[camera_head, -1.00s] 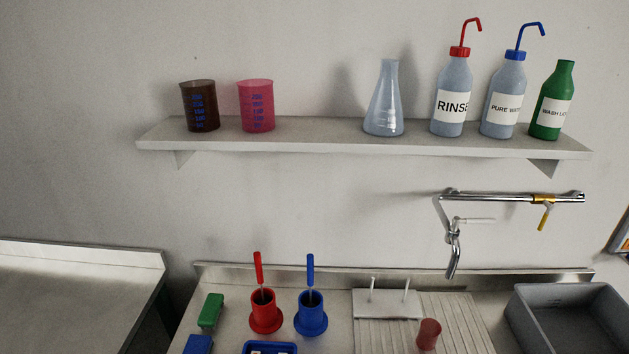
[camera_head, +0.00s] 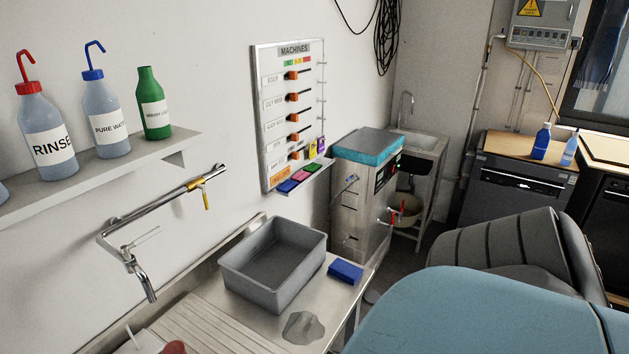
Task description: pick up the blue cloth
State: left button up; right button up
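A small dark blue block-shaped item (camera_head: 345,272), which looks like a folded cloth or a sponge, lies flat on the steel counter (camera_head: 343,296) just right of the grey bin. I cannot tell for sure which it is. Neither of my grippers is in view. A large blue and grey rounded shape, likely part of my own right arm, fills the lower right and hides the floor and whatever is behind it.
A grey bin (camera_head: 252,281) stands on the counter, with a flat grey patch (camera_head: 303,327) in front of it. A tap (camera_head: 140,270) hangs at left below the bottle shelf (camera_head: 110,173). A steel machine (camera_head: 352,215) with a teal top stands beyond the counter.

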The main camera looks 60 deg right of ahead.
aim_at(343, 270)
jog(key=z, duration=2.15)
jog(key=i+l, duration=0.25)
jog(key=l, duration=0.2)
jog(key=i+l, duration=0.25)
jog(key=l, duration=0.15)
jog(key=i+l, duration=0.25)
jog(key=l, duration=0.2)
jog(key=j+u, duration=0.05)
